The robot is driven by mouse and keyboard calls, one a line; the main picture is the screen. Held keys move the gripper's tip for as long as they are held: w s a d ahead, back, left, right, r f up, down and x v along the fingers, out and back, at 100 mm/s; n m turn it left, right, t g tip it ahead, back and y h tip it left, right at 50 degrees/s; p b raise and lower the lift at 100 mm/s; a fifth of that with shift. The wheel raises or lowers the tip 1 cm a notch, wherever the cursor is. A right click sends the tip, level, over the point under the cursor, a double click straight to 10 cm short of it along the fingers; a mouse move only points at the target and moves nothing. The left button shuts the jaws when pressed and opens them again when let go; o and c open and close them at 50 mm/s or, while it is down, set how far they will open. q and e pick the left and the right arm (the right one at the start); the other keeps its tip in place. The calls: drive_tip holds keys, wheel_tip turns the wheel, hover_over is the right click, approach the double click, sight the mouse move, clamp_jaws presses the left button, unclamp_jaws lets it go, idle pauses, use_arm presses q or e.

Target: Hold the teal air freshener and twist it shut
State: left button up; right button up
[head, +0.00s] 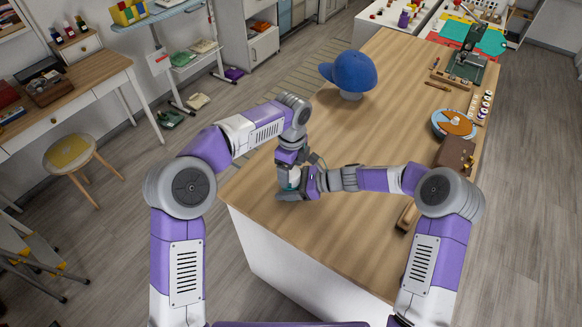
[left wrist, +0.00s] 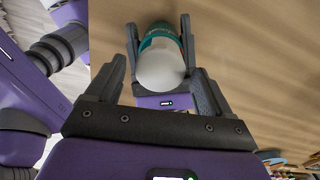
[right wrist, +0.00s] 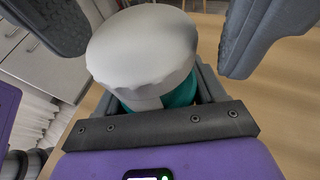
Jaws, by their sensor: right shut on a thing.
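The teal air freshener (left wrist: 160,40) has a teal body and a rounded white cap (left wrist: 160,70). It stands at the near left end of the wooden table, small and mostly covered by my grippers in the head view. My right gripper (head: 291,187) is shut on the teal body, with a finger on each side in the left wrist view. My left gripper (head: 291,158) points down from above. Its fingers are open and spread on either side of the cap, with visible gaps in the right wrist view (right wrist: 155,50). The base of the freshener is hidden.
A blue cap (head: 349,72) sits on a stand farther along the wooden table (head: 345,130). A brown box (head: 455,155) and a blue plate (head: 440,117) lie along the right edge. The middle of the table is clear.

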use_arm(q)
wheel_tip(320, 180, up, 12)
idle(0.8)
drive_tip(key=shift+w, duration=0.15)
use_arm(e)
drive_tip(key=o, duration=1.2)
drive_tip(key=shift+o, duration=0.2)
